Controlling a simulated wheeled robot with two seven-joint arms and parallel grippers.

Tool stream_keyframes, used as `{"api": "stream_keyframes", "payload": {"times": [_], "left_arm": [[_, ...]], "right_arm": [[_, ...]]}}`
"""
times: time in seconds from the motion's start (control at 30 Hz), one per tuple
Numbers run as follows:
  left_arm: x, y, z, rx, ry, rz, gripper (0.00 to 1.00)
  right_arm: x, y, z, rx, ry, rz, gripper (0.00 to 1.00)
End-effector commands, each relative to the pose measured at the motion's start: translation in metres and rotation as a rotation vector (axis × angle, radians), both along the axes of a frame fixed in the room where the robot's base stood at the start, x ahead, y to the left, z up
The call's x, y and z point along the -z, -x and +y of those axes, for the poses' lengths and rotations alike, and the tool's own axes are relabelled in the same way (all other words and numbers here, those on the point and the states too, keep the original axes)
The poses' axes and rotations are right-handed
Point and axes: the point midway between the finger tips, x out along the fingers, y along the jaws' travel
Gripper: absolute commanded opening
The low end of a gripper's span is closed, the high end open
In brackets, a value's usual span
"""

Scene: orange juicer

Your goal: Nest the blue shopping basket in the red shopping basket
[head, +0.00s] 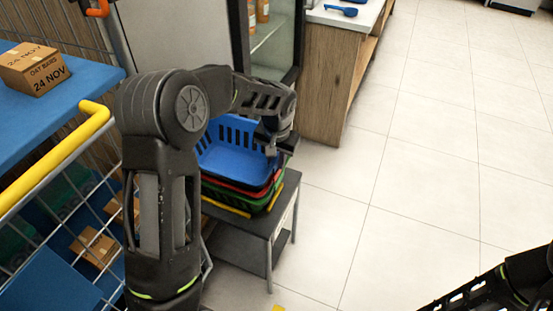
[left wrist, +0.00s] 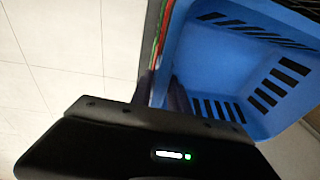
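The blue shopping basket (head: 236,162) sits on top of a stack of baskets, level and with its lower part inside the red shopping basket (head: 262,189). Only a thin strip of the red rim shows below it. My left gripper (head: 268,143) is at the blue basket's right side. In the left wrist view, its dark fingers (left wrist: 165,93) stand on either side of the blue basket's wall (left wrist: 215,62) and look closed on it. My right gripper is out of view; only part of my right arm shows at the lower right of the head view.
A green basket (head: 246,203) lies below the red one, with a yellow edge under it, on a small grey table (head: 264,221). A shopping cart with a yellow handle (head: 52,158) stands at left. A wooden counter (head: 334,78) is behind. The tiled floor at right is clear.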

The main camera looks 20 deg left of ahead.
Motion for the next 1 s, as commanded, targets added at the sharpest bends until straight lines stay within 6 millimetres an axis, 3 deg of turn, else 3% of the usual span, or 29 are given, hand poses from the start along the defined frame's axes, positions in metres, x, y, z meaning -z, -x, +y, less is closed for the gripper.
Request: {"api": "stream_keyframes", "payload": {"times": [0.23,0.57,1.0], "left_arm": [[0.001,0.001,-0.001,0.001,0.002,0.003,0.44],[-0.002,0.001,-0.001,0.0,0.002,0.001,0.44],[-0.064,0.009,-0.007,0.001,0.002,-0.001,0.44]], "right_arm": [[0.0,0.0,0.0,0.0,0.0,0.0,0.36],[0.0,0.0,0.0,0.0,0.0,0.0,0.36],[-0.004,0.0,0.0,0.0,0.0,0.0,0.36]]}}
